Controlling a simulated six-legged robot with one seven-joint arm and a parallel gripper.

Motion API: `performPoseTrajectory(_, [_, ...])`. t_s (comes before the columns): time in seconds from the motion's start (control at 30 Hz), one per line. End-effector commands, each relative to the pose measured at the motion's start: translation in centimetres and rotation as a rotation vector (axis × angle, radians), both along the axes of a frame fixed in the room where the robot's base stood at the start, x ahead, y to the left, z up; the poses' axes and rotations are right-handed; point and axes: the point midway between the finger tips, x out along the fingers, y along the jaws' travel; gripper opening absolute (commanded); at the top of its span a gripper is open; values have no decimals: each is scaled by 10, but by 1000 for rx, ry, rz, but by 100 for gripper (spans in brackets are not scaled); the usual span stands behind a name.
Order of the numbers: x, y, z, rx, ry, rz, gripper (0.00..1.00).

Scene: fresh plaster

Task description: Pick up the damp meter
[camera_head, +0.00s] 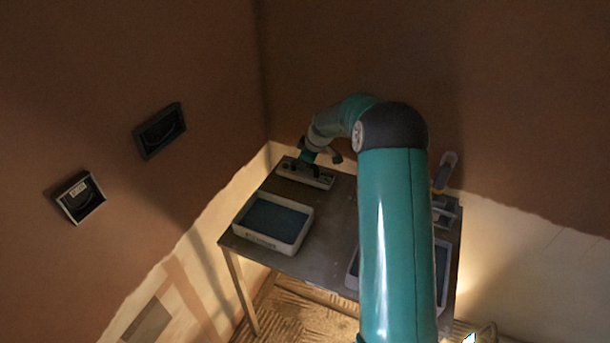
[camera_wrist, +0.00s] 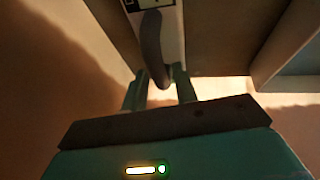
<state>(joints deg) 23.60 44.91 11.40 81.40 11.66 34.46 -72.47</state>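The damp meter looks to be the pale, narrow device (camera_wrist: 172,40) with a small display and a dark curved handle or lead at the top of the wrist view. In the head view, a pale oblong thing (camera_head: 318,181) at the table's back left corner appears to be the same device. My gripper (camera_head: 304,165) is low over it. In the wrist view my gripper's two fingers (camera_wrist: 160,92) stand apart, with the lower end of the dark curved part between them. I cannot tell whether they touch it. My gripper hides part of the device in the head view.
On the table (camera_head: 325,222) a white-rimmed tray (camera_head: 246,241) stands at the front left. Another tray (camera_head: 353,268) is partly behind my arm. A yellow-and-grey tool (camera_head: 444,178) stands at the back right. Two dark wall boxes (camera_head: 160,131) (camera_head: 82,198) are on the left wall.

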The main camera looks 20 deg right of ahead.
Motion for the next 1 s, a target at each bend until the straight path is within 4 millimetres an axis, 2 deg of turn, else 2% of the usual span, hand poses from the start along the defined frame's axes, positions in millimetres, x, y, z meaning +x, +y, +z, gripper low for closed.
performPoseTrajectory(0.13, [8, 2, -17, 0, 0, 0, 29])
performPoseTrajectory(0.4, [10, 2, -20, -1, -1, 0, 29])
performPoseTrajectory(0.53, [9, 2, -19, -1, -1, 0, 3])
performPoseTrajectory(0.57, [9, 2, -19, -1, -1, 0, 0])
performPoseTrajectory(1.0, [10, 2, -13, 0, -4, -1, 0])
